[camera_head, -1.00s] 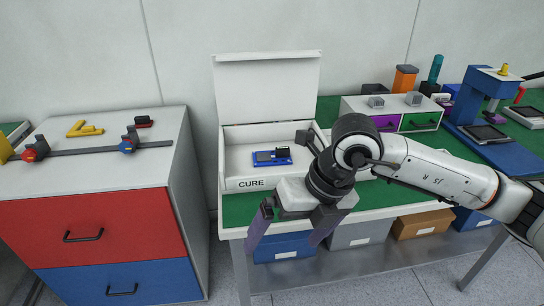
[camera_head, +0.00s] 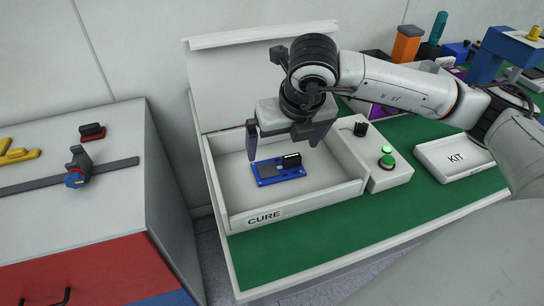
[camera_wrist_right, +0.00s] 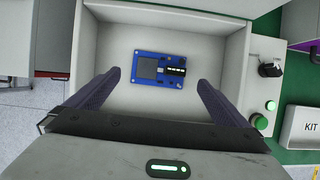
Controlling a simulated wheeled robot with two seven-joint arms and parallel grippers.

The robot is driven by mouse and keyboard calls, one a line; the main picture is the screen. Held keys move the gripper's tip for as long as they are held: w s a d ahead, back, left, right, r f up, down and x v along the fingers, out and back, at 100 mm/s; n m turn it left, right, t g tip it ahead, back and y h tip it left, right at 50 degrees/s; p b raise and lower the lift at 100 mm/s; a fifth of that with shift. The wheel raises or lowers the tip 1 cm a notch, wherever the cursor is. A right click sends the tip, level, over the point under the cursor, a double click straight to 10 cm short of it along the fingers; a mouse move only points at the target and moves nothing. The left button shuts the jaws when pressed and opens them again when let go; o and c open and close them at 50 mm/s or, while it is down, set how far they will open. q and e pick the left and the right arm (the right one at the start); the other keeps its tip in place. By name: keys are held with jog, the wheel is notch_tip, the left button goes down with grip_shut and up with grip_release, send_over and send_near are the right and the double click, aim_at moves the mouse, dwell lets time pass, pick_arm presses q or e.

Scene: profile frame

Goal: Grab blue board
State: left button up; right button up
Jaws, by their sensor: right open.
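The blue board (camera_head: 278,171) lies flat on the floor of the white CURE box (camera_head: 296,208), whose lid stands open at the back. It carries a dark connector and a grey square part. In the right wrist view the blue board (camera_wrist_right: 160,66) lies ahead of the fingertips, roughly centred between them. My right gripper (camera_head: 284,150) is open and empty, above the box with its fingers pointing down. In the right wrist view its two fingers (camera_wrist_right: 157,77) are spread wider than the board and do not touch it. My left gripper is not in view.
A control panel with a green button (camera_head: 387,161) and a black knob adjoins the box's right side. A white KIT tray (camera_head: 455,157) sits farther right on the green mat. A cabinet with a rail (camera_head: 110,167) and yellow parts stands at left.

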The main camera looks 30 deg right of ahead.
aim_at(277, 167)
jog(key=shift+s+x, duration=0.25)
jog(key=shift+x, duration=0.9)
jog(key=shift+p+x, duration=0.5)
jog(key=shift+x, duration=2.55)
jog(key=shift+a, duration=0.15)
jog(key=c, duration=0.8)
notch_tip(277, 167, up, 10)
jog(key=shift+b, duration=0.35)
